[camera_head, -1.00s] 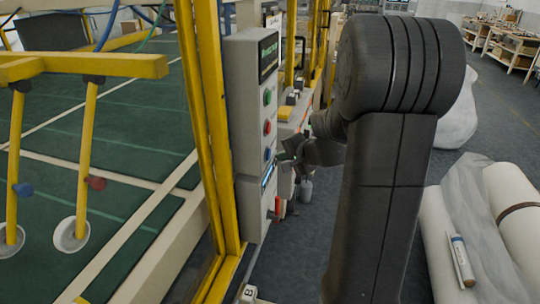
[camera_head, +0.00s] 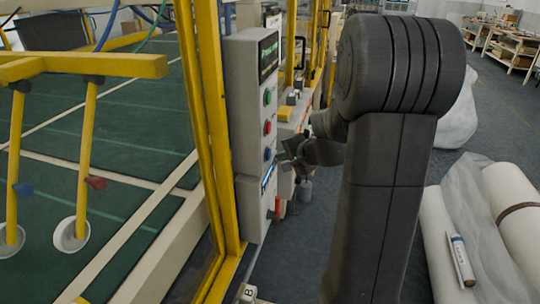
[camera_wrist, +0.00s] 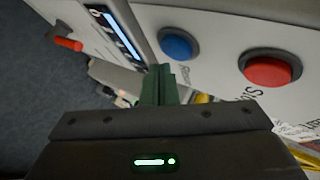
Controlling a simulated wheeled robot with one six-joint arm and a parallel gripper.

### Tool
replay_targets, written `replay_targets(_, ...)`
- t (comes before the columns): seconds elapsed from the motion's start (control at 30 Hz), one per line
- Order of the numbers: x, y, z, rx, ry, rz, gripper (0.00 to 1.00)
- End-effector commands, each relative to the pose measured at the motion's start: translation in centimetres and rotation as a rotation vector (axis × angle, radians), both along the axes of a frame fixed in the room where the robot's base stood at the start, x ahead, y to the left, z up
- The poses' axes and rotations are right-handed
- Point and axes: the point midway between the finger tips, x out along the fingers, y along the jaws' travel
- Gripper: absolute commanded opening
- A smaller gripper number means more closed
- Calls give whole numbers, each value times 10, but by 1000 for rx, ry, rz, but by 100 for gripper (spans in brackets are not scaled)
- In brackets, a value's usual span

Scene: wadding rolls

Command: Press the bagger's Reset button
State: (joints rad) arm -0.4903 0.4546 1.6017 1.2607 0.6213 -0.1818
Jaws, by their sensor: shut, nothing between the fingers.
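The bagger's grey control box (camera_head: 247,140) stands on the yellow frame in the head view. Its front carries a green button, a red button (camera_head: 267,127) and a blue button (camera_head: 267,154), top to bottom. In the wrist view the blue button (camera_wrist: 178,44) is close, with a small label beside it that looks like Reset. The red button (camera_wrist: 268,69), labelled Stop, is to its right. My gripper (camera_wrist: 160,70) is shut and empty, its green fingertips just below the blue button in the picture. Whether they touch the panel I cannot tell. My arm partly hides the gripper in the head view.
A display (camera_head: 268,55) tops the box. A lower box with a red handle, also in the wrist view (camera_wrist: 68,44), sits beneath. Yellow posts (camera_head: 213,120) border it on the left. White wadding rolls (camera_head: 436,240) lie at the right; dark floor is clear between.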

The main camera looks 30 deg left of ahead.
Motion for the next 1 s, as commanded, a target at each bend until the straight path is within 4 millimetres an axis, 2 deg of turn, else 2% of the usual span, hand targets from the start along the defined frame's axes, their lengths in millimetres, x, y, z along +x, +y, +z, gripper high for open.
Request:
replay_targets(0.73,0,0,0,0,0,0,0)
replay_targets(1.0,-2,8,0,0,0,2,0)
